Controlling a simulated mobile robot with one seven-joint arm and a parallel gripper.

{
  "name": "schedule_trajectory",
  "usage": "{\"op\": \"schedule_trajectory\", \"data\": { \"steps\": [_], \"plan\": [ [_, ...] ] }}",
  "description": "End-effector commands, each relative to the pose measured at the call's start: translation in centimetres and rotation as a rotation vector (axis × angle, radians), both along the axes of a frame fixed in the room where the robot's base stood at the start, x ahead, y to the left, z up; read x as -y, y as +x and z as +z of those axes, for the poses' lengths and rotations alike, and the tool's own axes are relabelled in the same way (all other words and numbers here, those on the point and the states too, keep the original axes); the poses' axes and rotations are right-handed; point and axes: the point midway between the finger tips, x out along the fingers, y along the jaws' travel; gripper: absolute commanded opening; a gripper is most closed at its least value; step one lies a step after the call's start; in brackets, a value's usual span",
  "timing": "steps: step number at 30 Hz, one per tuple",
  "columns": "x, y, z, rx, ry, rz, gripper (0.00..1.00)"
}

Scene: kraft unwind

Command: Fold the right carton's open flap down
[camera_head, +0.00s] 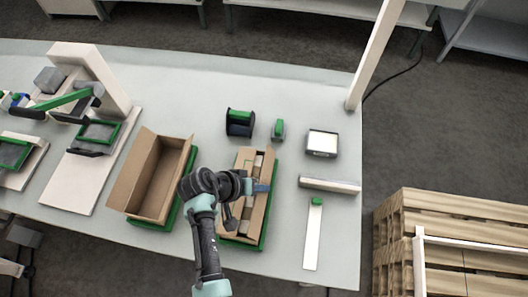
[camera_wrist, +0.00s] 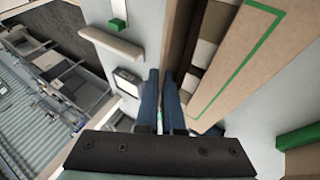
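The right carton (camera_head: 241,213) is a brown box on a green-edged base (camera_head: 266,222) in the head view. Its top shows a long opening with pale and brown contents (camera_wrist: 208,38) inside. In the wrist view a wide tan panel (camera_wrist: 232,78) with a green line lies right of the contents, and a narrow tan strip (camera_wrist: 178,35) runs left of them. My gripper (camera_head: 262,188) is over the carton's right side, close to that strip. In the wrist view its blue fingers (camera_wrist: 160,75) are near together with a narrow gap. Whether they touch the strip is unclear. My arm hides part of the carton.
An open, empty left carton (camera_head: 152,182) stands beside it. A pale bar (camera_head: 329,185) and strip (camera_head: 313,238) lie right. Pallets (camera_head: 450,235) stand beyond the table.

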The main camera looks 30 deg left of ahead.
Motion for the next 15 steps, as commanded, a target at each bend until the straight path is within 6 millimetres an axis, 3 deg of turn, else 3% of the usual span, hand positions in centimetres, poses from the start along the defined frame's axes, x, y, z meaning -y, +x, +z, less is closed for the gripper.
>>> {"op": "schedule_trajectory", "data": {
  "steps": [15],
  "plan": [
    [-1.4, -0.28, -1.57, 0.114, -0.403, 0.002, 0.0]
  ]
}}
